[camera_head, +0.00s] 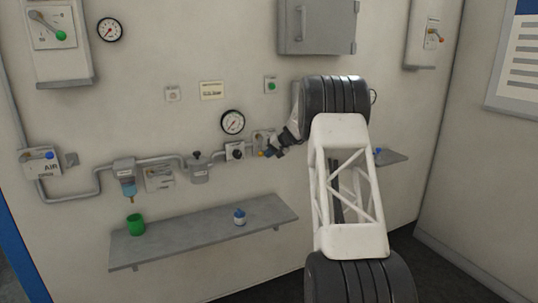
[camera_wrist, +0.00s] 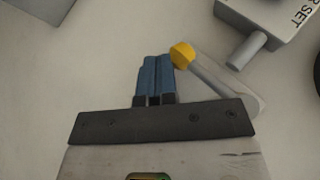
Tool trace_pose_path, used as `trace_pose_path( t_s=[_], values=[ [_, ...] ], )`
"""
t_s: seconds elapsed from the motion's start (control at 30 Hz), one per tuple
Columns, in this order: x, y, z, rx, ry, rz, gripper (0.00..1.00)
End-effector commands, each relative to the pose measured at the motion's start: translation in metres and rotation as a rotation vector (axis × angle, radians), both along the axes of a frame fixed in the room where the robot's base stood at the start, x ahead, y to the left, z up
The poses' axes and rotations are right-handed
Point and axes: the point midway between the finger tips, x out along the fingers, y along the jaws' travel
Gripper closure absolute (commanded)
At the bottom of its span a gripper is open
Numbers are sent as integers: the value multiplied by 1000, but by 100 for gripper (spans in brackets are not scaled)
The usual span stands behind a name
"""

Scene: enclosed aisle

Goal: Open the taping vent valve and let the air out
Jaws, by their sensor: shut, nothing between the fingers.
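A grey lever with a yellow knob (camera_wrist: 182,54) shows in the wrist view, angled down to the right from the knob; I take it for the vent valve handle. My gripper (camera_wrist: 156,60) is shut and empty, its blue fingers together. The knob is just right of the fingertips; I cannot tell whether they touch. In the head view my gripper (camera_head: 269,152) is at the wall by the right part of the pipe run, and it partly hides the valve plate (camera_head: 262,136) there.
A grey box marked "R SET" (camera_wrist: 268,18) with a stub is close to the right of the knob. A gauge (camera_head: 232,122) and a black-knobbed regulator (camera_head: 235,152) are left of my gripper.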

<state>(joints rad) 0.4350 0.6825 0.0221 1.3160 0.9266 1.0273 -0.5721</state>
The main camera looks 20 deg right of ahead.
Motion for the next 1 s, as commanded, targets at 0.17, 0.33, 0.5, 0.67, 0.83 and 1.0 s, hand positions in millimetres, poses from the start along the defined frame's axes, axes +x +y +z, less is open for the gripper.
trace_pose_path(
  t_s=[0.17,0.33,0.5,0.67,0.83,1.0],
  values=[
    [0,0,3,0,0,0,100],
    [0,0,9,-1,0,0,100],
    [0,0,14,-1,0,0,100],
    [0,0,16,-1,0,0,100],
    [0,0,16,-1,0,0,100],
    [0,-1,16,-1,0,0,100]
  ],
)
